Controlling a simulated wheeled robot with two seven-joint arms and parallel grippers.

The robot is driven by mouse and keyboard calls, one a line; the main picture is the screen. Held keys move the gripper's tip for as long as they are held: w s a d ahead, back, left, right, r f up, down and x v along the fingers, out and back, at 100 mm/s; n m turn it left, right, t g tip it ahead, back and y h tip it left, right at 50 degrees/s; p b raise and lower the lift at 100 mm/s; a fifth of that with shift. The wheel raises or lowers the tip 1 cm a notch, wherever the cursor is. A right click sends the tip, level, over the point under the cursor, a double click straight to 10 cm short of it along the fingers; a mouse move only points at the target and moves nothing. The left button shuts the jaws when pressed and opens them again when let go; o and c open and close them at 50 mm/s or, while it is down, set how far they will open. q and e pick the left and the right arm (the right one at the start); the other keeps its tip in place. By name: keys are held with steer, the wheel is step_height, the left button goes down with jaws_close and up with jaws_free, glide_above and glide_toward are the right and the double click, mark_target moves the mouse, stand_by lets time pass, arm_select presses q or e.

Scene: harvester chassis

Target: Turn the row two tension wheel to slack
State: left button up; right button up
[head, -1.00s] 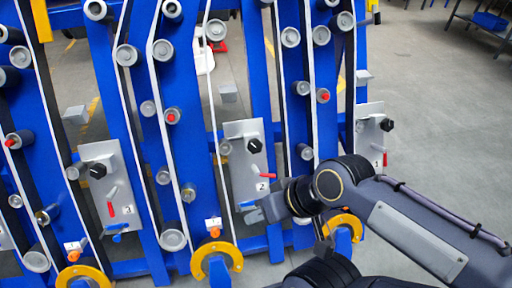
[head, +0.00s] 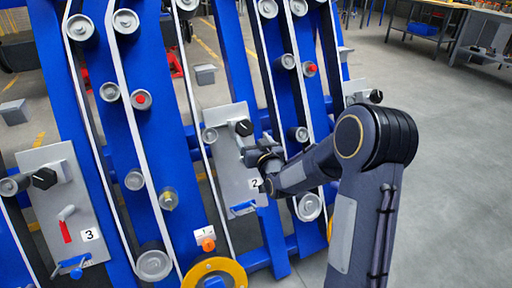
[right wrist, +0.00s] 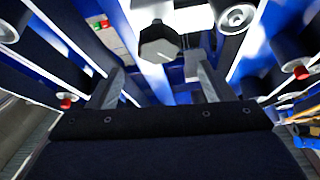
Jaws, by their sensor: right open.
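The plate marked 2 (head: 233,185) is grey and stands mid-frame in the head view. It bears a black faceted knob (head: 244,128) near its top and a blue handle (head: 243,208) at its bottom. I cannot tell by a label which part is the tension wheel. My right gripper (head: 250,157) is in front of this plate, just below the black knob, open and empty. In the right wrist view a black knob (right wrist: 160,42) shows centrally, above and between the open fingers (right wrist: 158,85), with no visible contact. My left gripper is not in view.
The plate marked 3 (head: 62,165), with its own black knob and red lever, is to the left. A yellow ring (head: 232,268) sits low, under an orange knob (head: 208,244). Blue uprights (head: 150,150) with rollers and white belts flank the plates. Open floor (head: 450,160) lies right.

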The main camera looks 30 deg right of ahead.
mark_target(246, 129)
steer(key=w, duration=0.5)
steer(key=w+d, duration=0.1)
steer(key=w, duration=0.2)
steer(key=shift+f, duration=0.25)
